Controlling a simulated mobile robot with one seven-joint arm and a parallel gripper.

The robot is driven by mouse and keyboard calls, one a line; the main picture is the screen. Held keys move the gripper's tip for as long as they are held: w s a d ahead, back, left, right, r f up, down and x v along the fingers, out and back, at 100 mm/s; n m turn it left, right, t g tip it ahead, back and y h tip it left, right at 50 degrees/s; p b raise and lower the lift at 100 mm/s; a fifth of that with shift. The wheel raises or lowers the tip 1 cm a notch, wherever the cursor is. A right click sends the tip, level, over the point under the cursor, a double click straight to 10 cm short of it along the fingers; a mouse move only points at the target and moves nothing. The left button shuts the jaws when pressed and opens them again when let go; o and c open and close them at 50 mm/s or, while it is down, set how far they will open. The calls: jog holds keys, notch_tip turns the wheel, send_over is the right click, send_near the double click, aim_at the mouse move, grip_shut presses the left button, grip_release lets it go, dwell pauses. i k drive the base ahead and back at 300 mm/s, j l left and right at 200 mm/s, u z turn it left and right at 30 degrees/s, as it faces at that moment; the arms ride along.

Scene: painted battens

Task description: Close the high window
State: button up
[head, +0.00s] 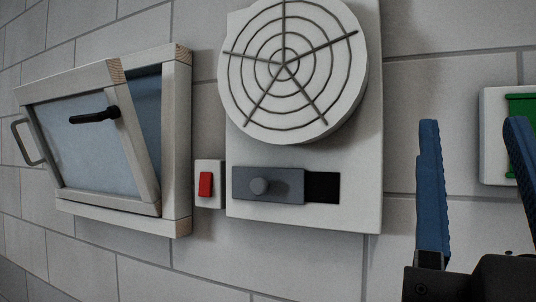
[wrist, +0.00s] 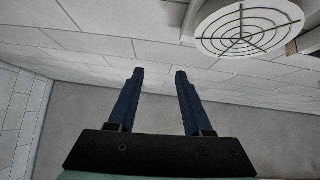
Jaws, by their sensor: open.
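The high window (head: 95,145) is on the block wall at the left in the head view. Its light wooden sash stands tilted out from the frame (head: 178,150), with a gap at the top and right side. A black handle (head: 95,115) sits on the pane, and a grey metal pull (head: 27,142) is at the left edge. My gripper (head: 475,130) is at the lower right in the head view, well right of the window, with blue fingers apart and nothing between them. The wrist view also shows the open, empty fingers (wrist: 158,75). A wooden edge (wrist: 308,40) shows at that view's right.
A round fan grille (head: 285,68) on a white panel is between the window and my gripper; it also shows in the wrist view (wrist: 245,28). Below it are a grey slider with a knob (head: 262,186) and a red switch (head: 206,184). A green-fronted box (head: 493,135) is at the right.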

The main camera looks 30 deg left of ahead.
aim_at(107, 163)
jog(key=u, duration=1.6)
